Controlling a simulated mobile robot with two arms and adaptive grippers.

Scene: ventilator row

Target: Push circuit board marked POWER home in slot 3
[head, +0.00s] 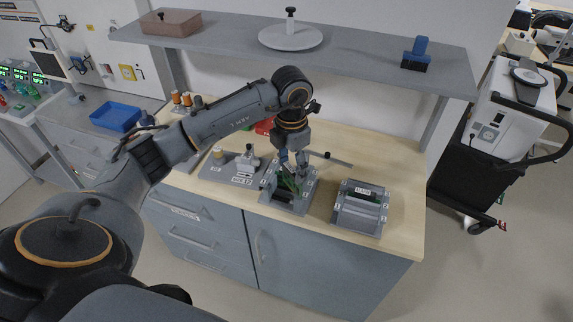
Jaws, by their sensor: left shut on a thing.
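My left gripper (289,176) points down into an open grey card rack (292,207) on the wooden bench top. It is shut on a green circuit board (289,184), which stands between its fingers in the rack. The fingers cover much of the board. I cannot read its marking or the slot numbers, and I cannot tell how deep the board sits. A second grey rack (358,219) with a small label on it stands to the right, apart from the gripper. My right gripper is not in view.
A grey mat (225,173) with small parts lies left of the rack. A red thing (264,126) sits behind my arm. A shelf (355,43) overhangs the back of the bench. A blue tray (116,117) stands at left. The bench's front right corner is bare.

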